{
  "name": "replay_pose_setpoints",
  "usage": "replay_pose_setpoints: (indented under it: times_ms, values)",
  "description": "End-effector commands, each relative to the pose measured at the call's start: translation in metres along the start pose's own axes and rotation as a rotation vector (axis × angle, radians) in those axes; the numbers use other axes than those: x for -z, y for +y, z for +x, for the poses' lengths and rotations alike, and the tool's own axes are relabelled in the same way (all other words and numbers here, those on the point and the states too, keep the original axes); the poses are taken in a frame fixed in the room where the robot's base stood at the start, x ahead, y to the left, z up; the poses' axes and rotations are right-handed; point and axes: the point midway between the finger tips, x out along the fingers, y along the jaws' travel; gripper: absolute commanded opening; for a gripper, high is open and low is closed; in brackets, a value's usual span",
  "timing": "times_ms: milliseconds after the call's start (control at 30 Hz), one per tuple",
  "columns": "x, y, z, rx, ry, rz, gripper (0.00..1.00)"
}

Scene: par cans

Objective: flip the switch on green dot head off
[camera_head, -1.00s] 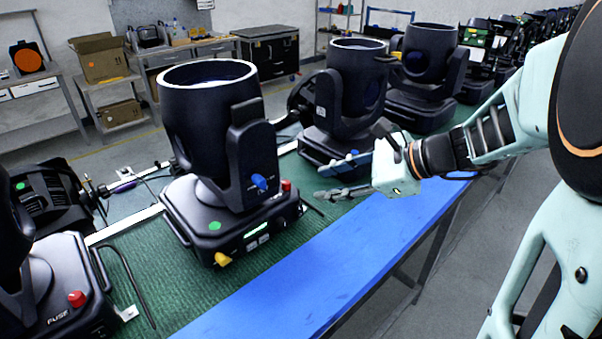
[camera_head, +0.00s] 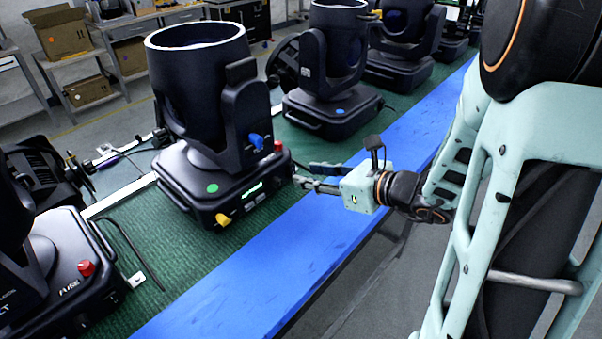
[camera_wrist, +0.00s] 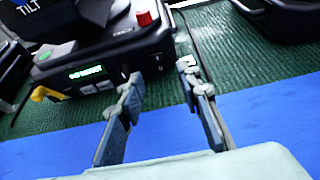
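The green dot head (camera_head: 205,90) is a black moving light standing upright on the green bench mat, with a green dot (camera_head: 213,188) on its base. The display also shows in the wrist view (camera_wrist: 86,72), with the red cap (camera_wrist: 144,18). My gripper (camera_head: 303,174) is beside the base's right corner, apart from it as far as I can tell. In the wrist view its two fingers (camera_wrist: 160,73) are spread and empty.
A blue strip (camera_head: 260,255) runs along the bench front. Another head with a red cap (camera_head: 86,268) stands at the lower left. A head with a blue dot (camera_head: 335,100) stands behind to the right.

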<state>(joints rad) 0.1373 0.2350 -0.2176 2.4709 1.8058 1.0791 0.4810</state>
Motion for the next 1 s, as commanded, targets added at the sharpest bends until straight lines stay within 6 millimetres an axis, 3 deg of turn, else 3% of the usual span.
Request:
replay_pose_setpoints:
  times_ms: [233, 600, 900, 1000]
  values:
    - [0.000, 0.000, 0.032, -0.001, 0.001, 0.000, 0.32]
    - [0.000, 0.000, 0.037, 0.001, 0.000, -0.001, 0.32]
    - [0.000, 0.000, 0.037, 0.001, 0.000, -0.001, 0.00]
    - [0.000, 0.000, 0.037, 0.001, 0.000, -0.001, 0.00]
